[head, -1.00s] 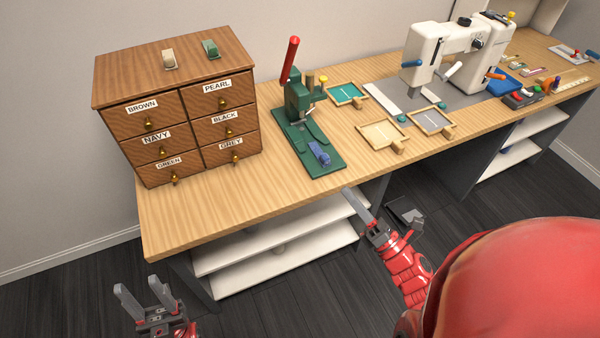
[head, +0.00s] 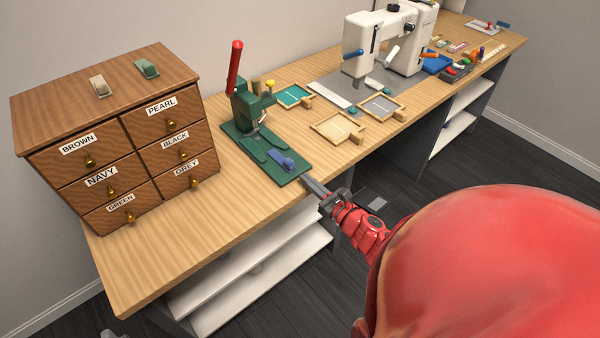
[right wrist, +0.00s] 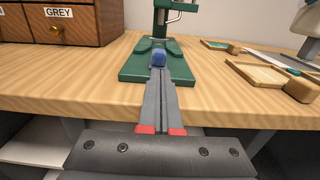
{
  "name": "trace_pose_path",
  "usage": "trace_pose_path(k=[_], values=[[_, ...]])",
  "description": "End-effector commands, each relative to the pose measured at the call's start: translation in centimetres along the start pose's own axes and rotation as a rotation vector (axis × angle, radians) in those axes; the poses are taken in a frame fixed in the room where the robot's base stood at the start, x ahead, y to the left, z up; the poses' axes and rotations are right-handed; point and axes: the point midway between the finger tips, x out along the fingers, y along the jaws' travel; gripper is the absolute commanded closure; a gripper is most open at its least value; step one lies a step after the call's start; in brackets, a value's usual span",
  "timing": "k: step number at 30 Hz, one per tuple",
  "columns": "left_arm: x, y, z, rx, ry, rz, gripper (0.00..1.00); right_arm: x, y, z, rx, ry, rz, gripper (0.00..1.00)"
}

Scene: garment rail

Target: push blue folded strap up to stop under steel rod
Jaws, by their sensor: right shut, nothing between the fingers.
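The blue folded strap (head: 283,161) lies on the front part of the green base plate of a hand press (head: 250,105). In the right wrist view the strap (right wrist: 158,56) shows just beyond my fingertips. A thin bright metal part (right wrist: 174,17), perhaps the steel rod, shows on the press behind the strap. My right gripper (head: 306,181) is shut and empty, at the front edge of the plate, pointing at the strap. In the wrist view its fingertips (right wrist: 158,73) overlap the strap's near end; I cannot tell whether they touch. Only a grey tip of my left gripper (head: 112,334) shows at the bottom edge.
A wooden drawer cabinet (head: 118,142) stands left of the press. Wooden-framed trays (head: 338,128) and a white sewing machine (head: 385,45) stand to the right. The wooden tabletop (head: 190,232) is clear in front of the cabinet.

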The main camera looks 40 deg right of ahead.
Motion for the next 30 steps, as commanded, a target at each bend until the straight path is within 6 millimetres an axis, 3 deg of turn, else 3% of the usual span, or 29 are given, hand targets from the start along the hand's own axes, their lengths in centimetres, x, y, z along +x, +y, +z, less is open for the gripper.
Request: trace_pose_path(k=[3, 9, 20, 30], values=[[0.4, 0.0, -0.1, 0.0, 0.0, 0.0, 0.5, 1.9, 0.2, 0.3, 0.001, -0.003, 0.005, 1.0], [0.7, 0.0, -0.1, 0.0, 0.0, 0.0, 0.5, 3.4, 0.1, 0.1, 0.001, 0.0, 0.003, 1.0], [0.7, 0.0, -0.1, 0.0, 0.0, 0.0, 0.5, 3.7, 0.1, 0.0, 0.001, -0.001, 0.002, 1.0], [-2.6, 0.1, 0.4, 0.0, 0.0, 0.0, 0.5, 6.8, 0.1, -0.3, 0.0, -0.002, 0.003, 1.0]])
